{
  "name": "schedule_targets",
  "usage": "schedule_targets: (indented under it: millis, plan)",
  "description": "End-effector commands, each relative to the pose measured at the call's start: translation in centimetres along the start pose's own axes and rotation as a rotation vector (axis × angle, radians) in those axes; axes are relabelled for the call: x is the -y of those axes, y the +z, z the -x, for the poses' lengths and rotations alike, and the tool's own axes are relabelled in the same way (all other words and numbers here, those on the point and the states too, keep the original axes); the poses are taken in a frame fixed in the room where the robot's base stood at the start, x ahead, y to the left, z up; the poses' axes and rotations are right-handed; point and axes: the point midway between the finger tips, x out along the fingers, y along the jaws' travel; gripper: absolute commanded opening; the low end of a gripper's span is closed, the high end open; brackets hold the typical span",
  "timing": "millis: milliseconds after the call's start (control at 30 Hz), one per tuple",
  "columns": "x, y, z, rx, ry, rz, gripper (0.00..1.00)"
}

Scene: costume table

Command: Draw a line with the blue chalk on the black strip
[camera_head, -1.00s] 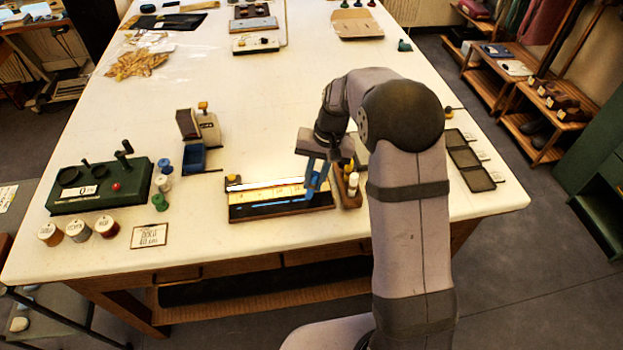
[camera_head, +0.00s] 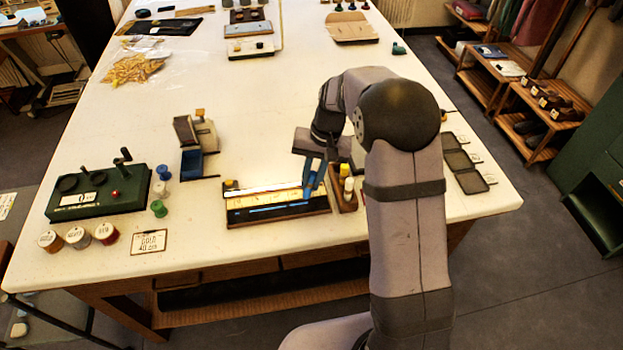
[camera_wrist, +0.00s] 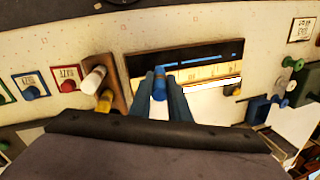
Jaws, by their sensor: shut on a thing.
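The board with the black strip (camera_head: 240,215) lies near the front edge of the white table. A blue line (camera_head: 275,209) runs along the strip, and it also shows in the wrist view (camera_wrist: 215,57). My gripper (camera_head: 312,185) is over the right part of the board, fingers pointing down. In the wrist view my gripper (camera_wrist: 161,92) is shut on the blue chalk (camera_wrist: 160,82), which sticks out between the fingertips. The chalk's tip is close to the board; I cannot tell whether it touches.
A wooden holder (camera_head: 343,203) with white and yellow pieces stands just right of the board. A green device (camera_head: 95,195), thread spools (camera_head: 105,232) and a card (camera_head: 149,242) are at the left. The table behind the board is mostly clear.

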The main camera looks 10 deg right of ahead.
Motion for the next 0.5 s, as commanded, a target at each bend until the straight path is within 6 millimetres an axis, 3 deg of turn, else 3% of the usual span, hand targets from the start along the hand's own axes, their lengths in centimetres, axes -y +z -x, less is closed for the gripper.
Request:
schedule_targets:
  millis: [500]
  plan:
    - [0.6,0.1,3.0,-0.001,0.0,0.0,0.0]
